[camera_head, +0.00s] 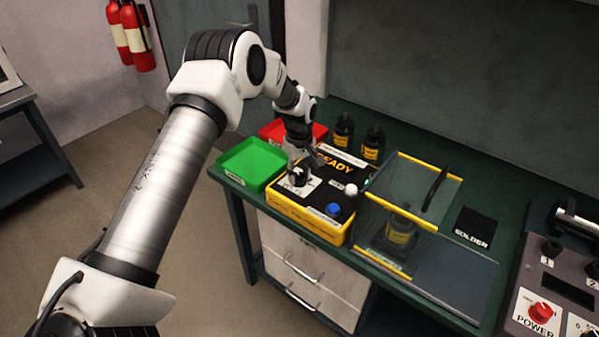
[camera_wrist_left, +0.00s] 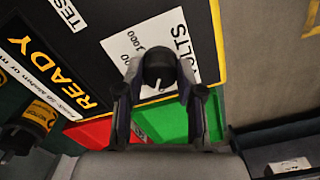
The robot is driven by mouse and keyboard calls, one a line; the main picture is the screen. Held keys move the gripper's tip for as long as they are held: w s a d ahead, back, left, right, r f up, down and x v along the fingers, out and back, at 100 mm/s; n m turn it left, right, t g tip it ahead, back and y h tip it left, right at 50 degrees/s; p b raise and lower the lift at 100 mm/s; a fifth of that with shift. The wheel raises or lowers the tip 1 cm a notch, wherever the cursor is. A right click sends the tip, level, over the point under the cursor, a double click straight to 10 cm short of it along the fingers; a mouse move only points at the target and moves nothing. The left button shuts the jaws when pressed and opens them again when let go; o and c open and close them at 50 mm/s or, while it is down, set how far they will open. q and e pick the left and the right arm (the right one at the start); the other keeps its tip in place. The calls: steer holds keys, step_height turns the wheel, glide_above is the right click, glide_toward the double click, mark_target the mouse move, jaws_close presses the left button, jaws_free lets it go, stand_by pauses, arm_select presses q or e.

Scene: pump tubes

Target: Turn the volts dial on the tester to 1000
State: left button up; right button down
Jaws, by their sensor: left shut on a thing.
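The tester (camera_head: 335,210) is a yellow box with a black top and a lit READY display, standing on the green bench. Its volts dial (camera_wrist_left: 159,68) is a round black knob with a white pointer line, on a white label with partly hidden numbers; 1000 can be read in the left wrist view. My left gripper (camera_head: 300,177) comes down on the tester's left part. In the left wrist view its two fingers (camera_wrist_left: 160,85) are on both sides of the knob, shut on it. The pointer line points toward the lower part of that view. My right gripper is not in view.
A green bin (camera_head: 252,163) and a red bin (camera_head: 283,131) are beside the tester. A blue button (camera_head: 333,210) and a white knob (camera_head: 351,189) are on its top. Dark pump bottles (camera_head: 373,143) stand behind. A clear yellow-edged guard (camera_head: 425,180) is at right.

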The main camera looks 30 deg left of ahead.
arm_select(q)
steer(key=m, duration=0.5)
steer(key=shift+s+f, duration=0.2)
steer(key=shift+f, duration=0.05)
steer(key=m, duration=0.6)
steer(key=shift+a+m, duration=0.1)
steer(key=shift+m, duration=0.3)
steer(key=m, duration=0.6)
steer(key=m+b, duration=0.1)
steer(key=m, duration=0.5)
steer(key=shift+f, duration=0.1)
steer(key=shift+m, duration=0.4)
steer(key=o, duration=1.2)
steer(key=shift+w, duration=0.15)
steer(key=shift+c, duration=0.2)
